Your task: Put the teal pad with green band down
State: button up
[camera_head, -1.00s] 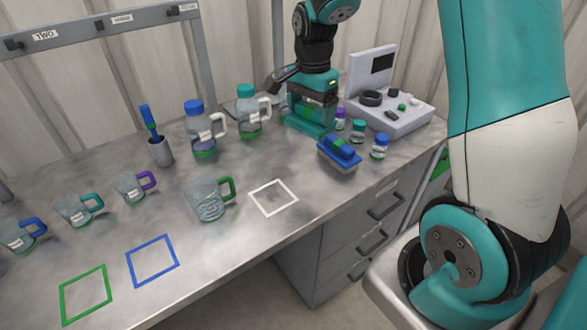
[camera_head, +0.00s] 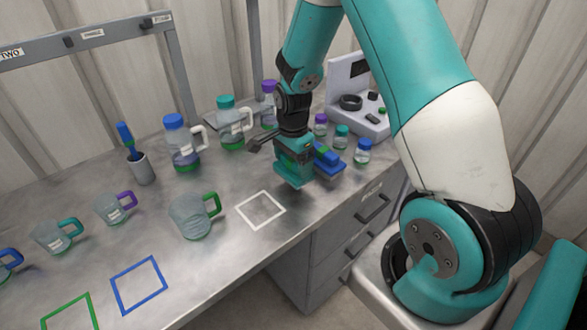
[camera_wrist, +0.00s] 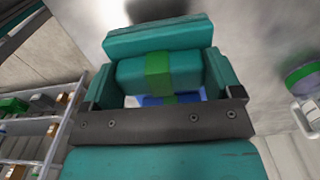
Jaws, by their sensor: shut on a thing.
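My gripper (camera_head: 297,160) is shut on the teal pad with the green band and holds it over the metal bench, just right of the white square outline (camera_head: 261,210). In the wrist view the teal pad (camera_wrist: 130,42) shows with its green-banded grip between the two jaws of my gripper (camera_wrist: 160,80). In the head view the pad (camera_head: 293,182) shows below the jaws, partly hidden. I cannot tell whether its underside touches the bench.
A blue pad (camera_head: 329,160) lies close at right of my gripper. Small lidded jars (camera_head: 362,151) stand beyond it. A glass mug with green handle (camera_head: 190,215) stands left of the white outline. Blue and green outlines (camera_head: 138,285) lie front left. The white outline is empty.

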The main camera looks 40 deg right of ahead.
aim_at(293, 171)
jog(key=shift+f, duration=1.75)
jog(key=shift+f, duration=0.15)
jog(key=o, duration=0.6)
jog(key=shift+o, duration=0.2)
notch_tip(293, 171, up, 12)
jog(key=shift+f+b, duration=0.1)
jog(key=shift+b, duration=0.7)
jog(key=s+a+r+n+y, duration=0.2)
jog(key=s+a+r+n, duration=0.4)
jog(key=s+a+n, duration=0.5)
jog(key=s+a+r+n+y, duration=0.2)
jog(key=s+a+r+n, duration=0.5)
jog(key=s+a+n, duration=0.4)
jog(key=n, duration=0.2)
jog(key=shift+s+a+r+n, duration=0.15)
jog(key=shift+r+n, duration=0.15)
jog(key=shift+n, duration=0.1)
